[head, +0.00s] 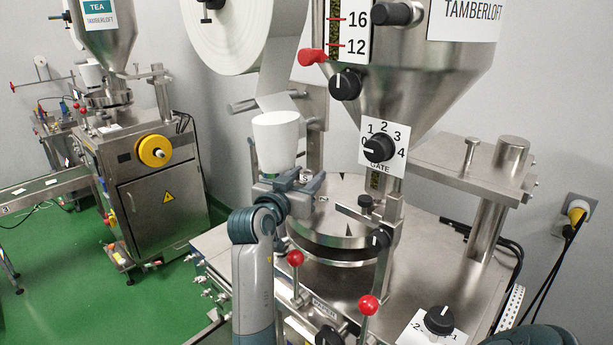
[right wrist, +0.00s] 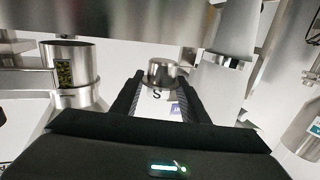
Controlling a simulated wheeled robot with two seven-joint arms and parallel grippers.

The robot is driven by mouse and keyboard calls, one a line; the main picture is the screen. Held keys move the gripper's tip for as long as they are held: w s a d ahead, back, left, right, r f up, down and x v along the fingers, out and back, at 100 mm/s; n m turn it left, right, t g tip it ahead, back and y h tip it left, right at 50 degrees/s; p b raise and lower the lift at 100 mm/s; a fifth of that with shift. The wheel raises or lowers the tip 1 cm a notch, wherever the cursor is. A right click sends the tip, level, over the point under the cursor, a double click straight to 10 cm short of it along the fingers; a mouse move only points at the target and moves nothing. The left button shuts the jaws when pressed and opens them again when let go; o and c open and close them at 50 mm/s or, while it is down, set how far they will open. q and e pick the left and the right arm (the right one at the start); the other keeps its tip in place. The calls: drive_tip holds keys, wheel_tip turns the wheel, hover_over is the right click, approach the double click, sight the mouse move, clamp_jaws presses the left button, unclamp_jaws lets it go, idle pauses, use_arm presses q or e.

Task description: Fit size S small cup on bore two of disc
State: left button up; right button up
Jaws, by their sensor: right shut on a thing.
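My right gripper (head: 300,187) is at the left edge of the steel disc (head: 333,226), in front of the white paper former. In the right wrist view its two fingers (right wrist: 160,100) are shut on a white tag marked S, which belongs to the small steel cup (right wrist: 163,69). In the head view only the S tag (head: 306,177) shows clearly; the gripper mostly hides the cup. The disc's bores are not clearly visible, and I cannot tell whether the cup touches the disc. My left gripper is not in view.
The white paper former (head: 276,143) stands close behind my right gripper. The gate dial (head: 379,149) and its steel tube are to the right, over the disc. Red-knobbed levers (head: 368,305) rise in front. A steel post (head: 492,207) stands at the right.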

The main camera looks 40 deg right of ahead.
drive_tip(key=shift+f+b, duration=0.35)
drive_tip(key=shift+f, duration=0.25)
drive_tip(key=shift+b, duration=0.4)
idle(1.8)
drive_tip(key=shift+f+b, duration=1.45)
drive_tip(key=shift+f, duration=0.25)
drive_tip(key=o, duration=1.1)
drive_tip(key=shift+o, duration=0.2)
